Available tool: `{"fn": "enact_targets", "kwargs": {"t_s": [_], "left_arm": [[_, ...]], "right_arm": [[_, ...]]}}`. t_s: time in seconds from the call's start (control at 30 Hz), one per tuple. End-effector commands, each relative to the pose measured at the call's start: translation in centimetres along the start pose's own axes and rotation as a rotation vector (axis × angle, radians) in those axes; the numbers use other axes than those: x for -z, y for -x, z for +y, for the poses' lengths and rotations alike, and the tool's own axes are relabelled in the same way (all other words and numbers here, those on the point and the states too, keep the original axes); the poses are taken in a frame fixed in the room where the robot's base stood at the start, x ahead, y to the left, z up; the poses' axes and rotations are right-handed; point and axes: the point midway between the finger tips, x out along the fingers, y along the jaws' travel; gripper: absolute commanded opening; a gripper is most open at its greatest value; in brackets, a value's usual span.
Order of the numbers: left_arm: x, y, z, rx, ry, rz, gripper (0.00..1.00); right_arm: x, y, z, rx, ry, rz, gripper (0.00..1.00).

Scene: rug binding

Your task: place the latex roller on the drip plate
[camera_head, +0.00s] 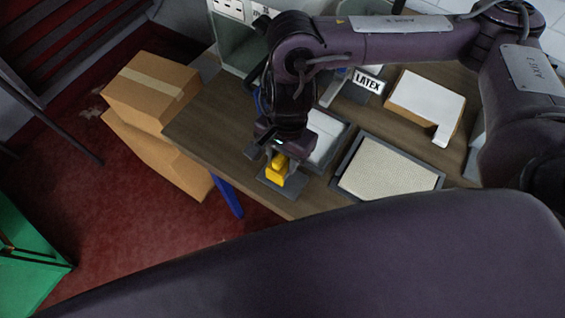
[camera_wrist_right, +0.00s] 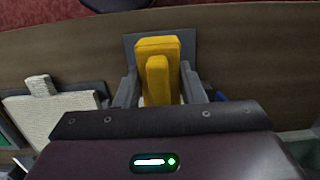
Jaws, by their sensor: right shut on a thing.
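My right gripper (camera_head: 277,166) is shut on the yellow block-shaped latex roller (camera_head: 277,172) and points down near the table's front left edge. In the right wrist view the yellow roller (camera_wrist_right: 157,68) stands between the two grey fingers of the gripper (camera_wrist_right: 160,92); its lower part is mostly hidden. The drip plate (camera_head: 296,182), a flat dark grey plate, lies directly below the roller; a corner of the plate also shows in the right wrist view (camera_wrist_right: 131,42). I cannot tell whether the roller touches the plate. My left gripper is not in view.
A grey tray (camera_head: 347,138) with a white inside and a framed beige textured mat (camera_head: 390,172) lie right of the gripper. A LATEX sign (camera_head: 368,81) and a white-topped box (camera_head: 427,98) stand behind. Cardboard boxes (camera_head: 150,90) stand left of the table (camera_head: 218,125).

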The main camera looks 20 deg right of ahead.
Motion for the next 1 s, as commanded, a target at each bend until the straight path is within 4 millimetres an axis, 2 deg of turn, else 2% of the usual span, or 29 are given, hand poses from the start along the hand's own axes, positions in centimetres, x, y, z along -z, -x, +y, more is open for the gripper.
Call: {"fn": "enact_targets", "kwargs": {"t_s": [0.3,0.73,0.77,0.9,1.0], "left_arm": [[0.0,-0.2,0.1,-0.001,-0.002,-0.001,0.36],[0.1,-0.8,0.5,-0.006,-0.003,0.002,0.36],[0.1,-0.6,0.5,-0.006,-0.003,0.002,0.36],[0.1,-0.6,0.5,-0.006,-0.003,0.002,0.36],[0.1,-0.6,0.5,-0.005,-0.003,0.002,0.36]], "right_arm": [[0.3,-3.4,0.0,0.0,0.0,-0.002,0.04],[0.5,-4.0,0.0,0.001,0.001,0.0,0.04],[0.5,-3.9,0.0,0.0,0.0,0.0,0.4],[0.5,-3.8,0.0,0.0,0.0,0.0,0.58],[0.5,-3.8,0.0,0.0,0.0,0.0,0.58]]}}
